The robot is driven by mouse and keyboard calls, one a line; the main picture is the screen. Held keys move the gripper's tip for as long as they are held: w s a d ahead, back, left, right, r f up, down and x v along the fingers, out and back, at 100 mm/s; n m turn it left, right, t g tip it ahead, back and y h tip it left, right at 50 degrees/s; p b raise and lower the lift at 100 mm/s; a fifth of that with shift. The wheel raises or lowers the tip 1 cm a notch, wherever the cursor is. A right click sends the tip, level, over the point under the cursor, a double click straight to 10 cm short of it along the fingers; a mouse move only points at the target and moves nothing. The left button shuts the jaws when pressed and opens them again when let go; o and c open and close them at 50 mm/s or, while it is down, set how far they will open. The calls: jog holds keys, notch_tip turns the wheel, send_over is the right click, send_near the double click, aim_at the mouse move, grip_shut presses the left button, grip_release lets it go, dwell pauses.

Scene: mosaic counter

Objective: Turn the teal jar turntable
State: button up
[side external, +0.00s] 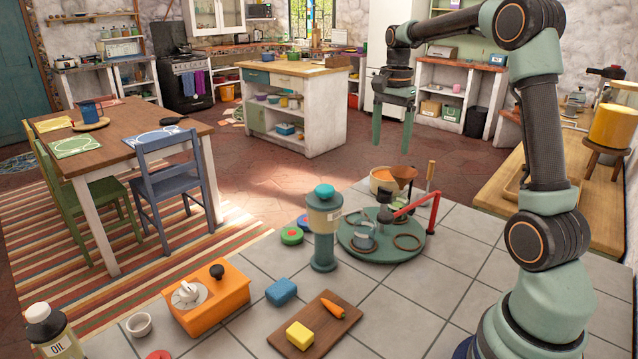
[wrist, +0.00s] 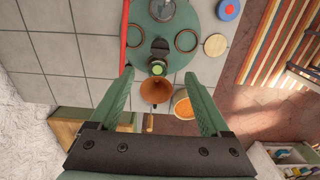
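The teal turntable (side external: 385,252) is a round disc on the tiled counter, and it also shows at the top of the wrist view (wrist: 203,65). My gripper (side external: 391,146) points down, well above and behind the disc. In the wrist view its two green fingers (wrist: 158,75) are wide apart with nothing held between them.
An orange box (side external: 208,297), blue sponge (side external: 281,291) and wooden board (side external: 314,328) lie nearer.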

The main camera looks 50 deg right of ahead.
aim_at(385, 189)
notch_tip(385, 189, down, 12)
jog(key=shift+f, duration=0.1)
dwell(0.5)
grip_shut()
dwell(1.3)
